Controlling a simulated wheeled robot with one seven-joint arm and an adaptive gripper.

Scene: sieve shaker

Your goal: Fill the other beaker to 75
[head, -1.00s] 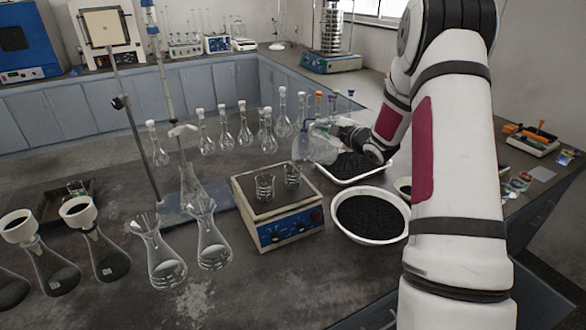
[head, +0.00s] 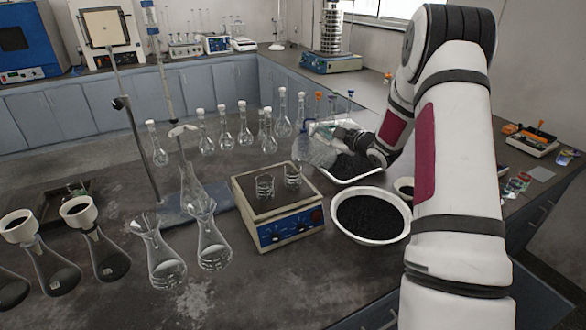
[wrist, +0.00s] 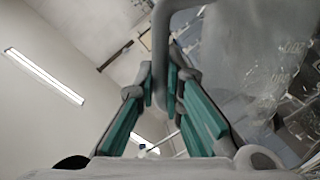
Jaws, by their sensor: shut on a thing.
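Two small clear glass beakers, a left one (head: 265,187) and a right one (head: 292,176), stand upright on the hotplate's top (head: 255,206). Their liquid levels are too small to read. My gripper (head: 346,134) is behind and right of the beakers, shut on the handle of a clear jug (head: 320,153). In the wrist view, the grey handle (wrist: 160,45) runs between the teal-padded fingers (wrist: 163,88), and the clear jug wall (wrist: 235,50) fills the right side. The jug looks tilted and apart from the beakers. Its contents are hard to tell.
A white bowl of black grains (head: 370,218) stands right of the hotplate, and a white tray of black grains (head: 350,172) lies below my gripper. Stoppered flasks (head: 245,130) stand behind. Conical flasks (head: 163,262) and a stand (head: 140,150) are on the left.

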